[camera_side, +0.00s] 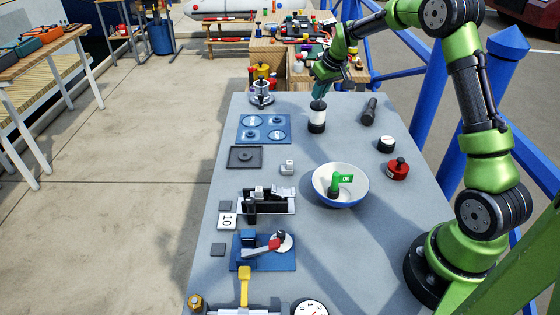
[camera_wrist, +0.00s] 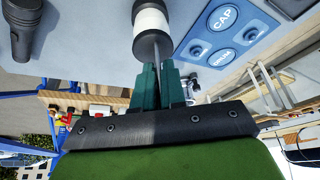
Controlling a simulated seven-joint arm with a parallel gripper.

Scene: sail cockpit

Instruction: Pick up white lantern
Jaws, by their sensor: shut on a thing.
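The white lantern (camera_side: 317,117) is a short upright cylinder with a white middle and black top and base, at the far part of the grey table. My gripper (camera_side: 319,90) is directly above it, pointing down. In the wrist view the lantern (camera_wrist: 152,22) is just beyond the green fingers (camera_wrist: 157,82). A thin grey handle runs from its black end in between the fingers, which are shut on it. I cannot tell whether the base touches the table.
A blue panel (camera_side: 264,128) is to the left. A white bowl (camera_side: 341,186), a black-and-white puck (camera_side: 386,144) and a red knob (camera_side: 397,169) are nearer. Table between lantern and bowl is clear.

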